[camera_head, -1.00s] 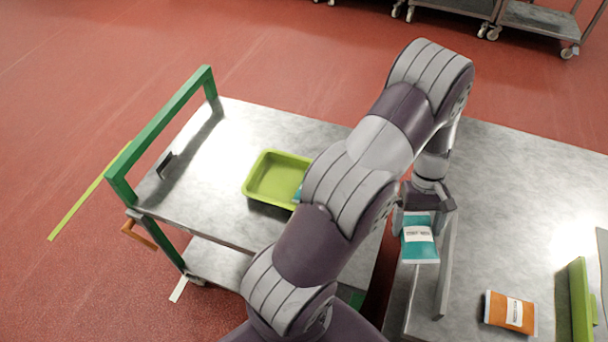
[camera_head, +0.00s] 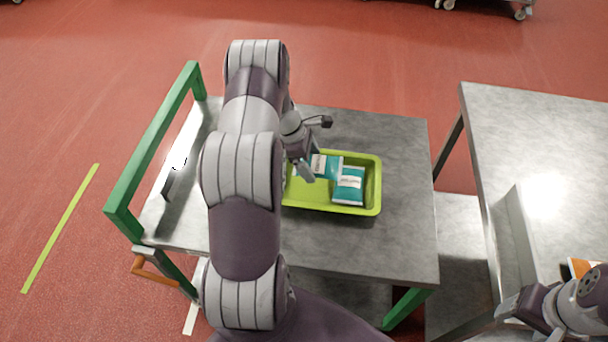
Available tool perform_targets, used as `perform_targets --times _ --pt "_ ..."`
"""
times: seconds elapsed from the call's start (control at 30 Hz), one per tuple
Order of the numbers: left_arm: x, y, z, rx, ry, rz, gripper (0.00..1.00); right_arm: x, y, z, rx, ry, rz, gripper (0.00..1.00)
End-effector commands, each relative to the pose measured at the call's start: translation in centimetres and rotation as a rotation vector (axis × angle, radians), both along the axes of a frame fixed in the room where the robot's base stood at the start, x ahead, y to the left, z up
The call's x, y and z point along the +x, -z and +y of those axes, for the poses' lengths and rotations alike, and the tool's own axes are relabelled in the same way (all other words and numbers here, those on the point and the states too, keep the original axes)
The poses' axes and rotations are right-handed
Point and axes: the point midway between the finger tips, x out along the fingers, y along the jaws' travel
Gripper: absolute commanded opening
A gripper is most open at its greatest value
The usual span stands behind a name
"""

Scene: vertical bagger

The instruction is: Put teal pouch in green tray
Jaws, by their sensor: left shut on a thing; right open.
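The green tray (camera_head: 372,208) sits on the metal cart top, its left part hidden behind my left arm. My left gripper (camera_head: 308,168) is shut on a teal pouch (camera_head: 328,166) with a white label, over the tray's left and back part. I cannot tell whether this pouch touches the tray floor. A second teal pouch (camera_head: 348,188) lies in the right half of the tray, close beside the held one. My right gripper (camera_head: 515,308) is open at the lower right, by the other table, apart from the tray.
The cart (camera_head: 400,240) has a green handle frame (camera_head: 150,150) at its left, and bare metal right of the tray. A metal table (camera_head: 530,140) stands at the right, separated by a gap. An orange pouch (camera_head: 582,267) shows partly behind my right arm.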

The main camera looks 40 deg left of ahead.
Motion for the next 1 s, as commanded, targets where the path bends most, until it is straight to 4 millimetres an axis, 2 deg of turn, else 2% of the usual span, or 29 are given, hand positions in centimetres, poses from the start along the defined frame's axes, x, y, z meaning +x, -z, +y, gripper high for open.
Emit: perform_targets --times 0.13,0.23,0.4,0.8,0.83,0.87,1.0 --pt "-1.6 1.4 2.1 0.0 0.0 0.0 0.55 0.0 -0.5 0.0 0.0 0.0 0.0 0.66" --pt "-2.0 2.4 2.4 -0.002 0.003 0.001 0.55 0.0 -0.6 0.0 0.0 0.0 0.0 0.66" --pt "-2.0 5.4 2.4 -0.002 0.005 0.001 0.55 0.0 -1.0 0.0 0.0 0.0 0.0 0.66" --pt "-1.9 6.4 2.4 0.0 0.005 -0.001 0.55 0.0 -0.5 0.0 0.0 0.0 0.0 0.66" --pt "-1.9 6.3 2.4 0.0 0.005 -0.001 0.96 0.0 -0.6 0.0 0.0 0.0 0.001 0.66" --pt "-1.9 6.2 2.4 0.0 0.005 -0.001 1.0 0.0 -0.7 0.0 0.0 0.0 0.001 0.66" --pt "-1.9 6.2 2.4 0.0 0.005 -0.001 1.0 0.0 -0.7 0.0 0.0 0.0 0.001 0.66"
